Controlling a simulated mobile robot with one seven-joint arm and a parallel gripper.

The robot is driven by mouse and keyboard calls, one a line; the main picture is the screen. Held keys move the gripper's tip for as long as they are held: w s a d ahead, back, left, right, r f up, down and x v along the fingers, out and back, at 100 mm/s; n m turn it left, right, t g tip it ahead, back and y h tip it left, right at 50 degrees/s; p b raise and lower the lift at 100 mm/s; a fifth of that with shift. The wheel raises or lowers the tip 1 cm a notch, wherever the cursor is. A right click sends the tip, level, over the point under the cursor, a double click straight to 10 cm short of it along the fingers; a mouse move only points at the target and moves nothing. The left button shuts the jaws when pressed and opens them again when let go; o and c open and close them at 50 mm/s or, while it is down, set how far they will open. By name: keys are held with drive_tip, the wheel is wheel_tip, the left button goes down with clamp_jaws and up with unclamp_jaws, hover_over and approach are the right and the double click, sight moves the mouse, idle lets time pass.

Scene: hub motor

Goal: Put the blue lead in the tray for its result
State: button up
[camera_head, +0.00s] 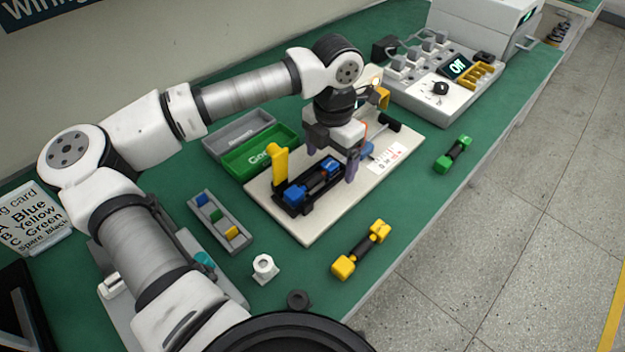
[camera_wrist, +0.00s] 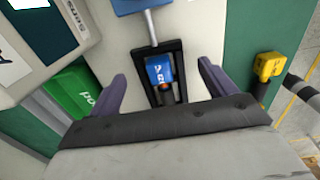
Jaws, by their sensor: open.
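The blue lead (camera_head: 296,194) has blue ends and a dark middle. It lies in a black cradle (camera_head: 304,207) on a pale board, near a yellow upright lever. My gripper (camera_head: 331,165) is above the cradle, pointing down, with its fingers on either side of the lead's far end. In the wrist view my gripper (camera_wrist: 163,72) is open, and a blue end (camera_wrist: 159,71) shows between the fingers, with gaps on both sides. A green tray (camera_head: 247,162) with lettering that starts "Goo" stands behind the board. A grey tray (camera_head: 213,143) is beside it; no label is readable there.
A yellow lead (camera_head: 360,249) and a green lead (camera_head: 453,154) lie on the green bench. A tester (camera_head: 440,85) with a display reading "Off" stands at the back. A colour-block holder (camera_head: 220,222) and a white nut-like part (camera_head: 264,268) are nearby.

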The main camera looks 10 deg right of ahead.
drive_tip(key=shift+f+b, duration=0.6)
drive_tip(key=shift+b, duration=0.3)
idle(1.4)
drive_tip(key=shift+c, duration=0.2)
idle(0.4)
drive_tip(key=c, duration=1.4)
drive_tip(key=shift+o, duration=0.2)
drive_tip(key=shift+r, duration=0.2)
drive_tip(key=shift+w+r+p, duration=0.3)
drive_tip(key=shift+r+p, duration=0.05)
drive_tip(key=shift+r, duration=0.75)
clamp_jaws()
drive_tip(key=shift+s+a+r, duration=0.1)
drive_tip(key=shift+s+r, duration=0.2)
drive_tip(key=shift+r, duration=0.2)
drive_tip(key=shift+w+r+p, duration=0.1)
drive_tip(key=shift+p, duration=0.25)
